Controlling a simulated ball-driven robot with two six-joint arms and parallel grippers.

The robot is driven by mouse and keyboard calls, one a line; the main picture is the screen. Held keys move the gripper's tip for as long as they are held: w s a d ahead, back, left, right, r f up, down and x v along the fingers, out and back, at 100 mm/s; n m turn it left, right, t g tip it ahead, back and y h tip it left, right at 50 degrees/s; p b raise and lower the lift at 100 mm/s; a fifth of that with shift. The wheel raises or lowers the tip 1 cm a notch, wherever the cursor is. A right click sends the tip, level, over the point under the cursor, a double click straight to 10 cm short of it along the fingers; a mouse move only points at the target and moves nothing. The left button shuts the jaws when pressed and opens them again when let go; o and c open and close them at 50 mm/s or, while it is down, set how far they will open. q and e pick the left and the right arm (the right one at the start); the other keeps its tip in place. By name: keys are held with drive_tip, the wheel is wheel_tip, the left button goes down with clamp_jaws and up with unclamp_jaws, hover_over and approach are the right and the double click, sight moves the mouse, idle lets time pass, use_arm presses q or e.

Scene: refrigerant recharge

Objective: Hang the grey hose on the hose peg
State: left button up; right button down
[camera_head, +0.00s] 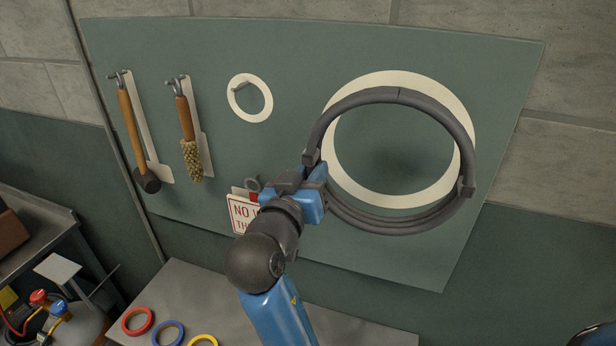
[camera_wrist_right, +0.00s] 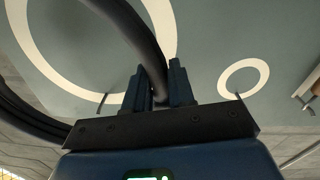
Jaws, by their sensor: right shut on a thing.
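The grey hose (camera_head: 465,140) is a large dark coil in front of the tool board, overlapping a big white ring outline (camera_head: 400,78). My right gripper (camera_head: 313,172) is shut on the coil's left side. In the right wrist view the hose (camera_wrist_right: 140,35) passes between the fingers of the gripper (camera_wrist_right: 160,90). A thin dark pin, which looks like the hose peg (camera_wrist_right: 103,103), shows at the big ring's edge there. In the head view the peg is not visible, perhaps behind the coil's top. I cannot tell whether the hose touches it. My left gripper is not in view.
On the board (camera_head: 300,50) hang a hammer (camera_head: 133,135) and a brush (camera_head: 190,150), left of a small empty ring outline (camera_head: 250,98). A red-lettered sign (camera_head: 240,213) is partly behind my gripper. Coloured rings (camera_head: 168,333) lie on the bench (camera_head: 200,285) below.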

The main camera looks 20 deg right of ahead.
drive_tip(key=shift+w+d, duration=0.3)
drive_tip(key=shift+w, duration=0.1)
drive_tip(key=shift+w+d, duration=0.2)
drive_tip(key=shift+w, duration=0.15)
drive_tip(key=shift+x, duration=2.1)
drive_tip(key=shift+w+f, duration=0.1)
drive_tip(key=shift+f, duration=0.05)
drive_tip(key=shift+a, duration=0.1)
drive_tip(key=shift+w+d+f+b, duration=0.4)
drive_tip(key=shift+w+b, duration=0.15)
drive_tip(key=shift+b, duration=0.15)
idle(0.4)
idle(0.6)
drive_tip(key=c, duration=0.9)
unclamp_jaws()
